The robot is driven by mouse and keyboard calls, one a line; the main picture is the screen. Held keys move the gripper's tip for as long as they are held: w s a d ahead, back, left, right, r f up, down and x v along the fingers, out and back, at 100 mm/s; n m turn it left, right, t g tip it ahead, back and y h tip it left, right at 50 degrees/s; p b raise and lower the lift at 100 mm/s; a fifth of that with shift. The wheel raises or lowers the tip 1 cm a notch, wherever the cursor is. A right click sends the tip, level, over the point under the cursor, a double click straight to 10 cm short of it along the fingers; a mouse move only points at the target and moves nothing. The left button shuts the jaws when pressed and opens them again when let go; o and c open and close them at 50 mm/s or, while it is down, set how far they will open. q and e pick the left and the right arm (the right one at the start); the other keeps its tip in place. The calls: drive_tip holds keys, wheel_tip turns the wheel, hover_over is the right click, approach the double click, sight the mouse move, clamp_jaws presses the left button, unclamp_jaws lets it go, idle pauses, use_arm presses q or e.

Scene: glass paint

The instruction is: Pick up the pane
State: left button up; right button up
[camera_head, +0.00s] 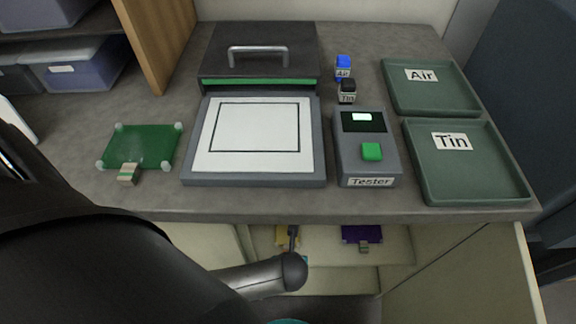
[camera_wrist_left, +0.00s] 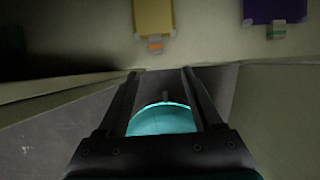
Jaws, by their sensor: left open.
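A green pane (camera_head: 142,146) with pale corner knobs and a striped tab (camera_head: 128,174) lies on the worktop at the left. A yellow pane (camera_head: 283,236) and a purple pane (camera_head: 361,233) lie lower, in an open drawer below the front edge. In the left wrist view the yellow pane (camera_wrist_left: 155,17) with its orange-striped tab is ahead of my left gripper (camera_wrist_left: 160,72), and the purple pane (camera_wrist_left: 274,10) is to the right. My left gripper is open, its fingers apart from both panes. My arm hides part of the drawer. My right gripper is not in view.
A grey frame with a white sheet (camera_head: 250,138) sits mid-worktop, before a dark box with a handle (camera_head: 258,60). A tester (camera_head: 367,150), two small labelled blocks (camera_head: 343,66) and the Air (camera_head: 432,95) and Tin (camera_head: 468,170) trays stand to the right. Drawer walls (camera_head: 530,270) flank the space below.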

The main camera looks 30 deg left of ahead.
use_arm(q)
drive_tip(key=b+x, duration=0.2)
drive_tip(key=x, duration=0.3)
drive_tip(key=shift+a+f, duration=0.1)
drive_tip(key=f+b, duration=0.1)
drive_tip(key=w+a+f+b, duration=0.1)
drive_tip(key=f, duration=0.1)
drive_tip(key=shift+w+a+f+b, duration=0.1)
drive_tip(key=shift+w+a+b, duration=0.25)
drive_tip(key=shift+b, duration=0.05)
drive_tip(key=shift+w+a+f, duration=0.1)
drive_tip(key=shift+f, duration=0.25)
drive_tip(key=shift+w+f+b, duration=0.1)
drive_tip(key=shift+f+b, duration=0.1)
drive_tip(key=shift+b, duration=0.15)
drive_tip(key=shift+a, duration=0.1)
drive_tip(key=shift+c, duration=0.4)
drive_tip(key=c, duration=0.4)
clamp_jaws()
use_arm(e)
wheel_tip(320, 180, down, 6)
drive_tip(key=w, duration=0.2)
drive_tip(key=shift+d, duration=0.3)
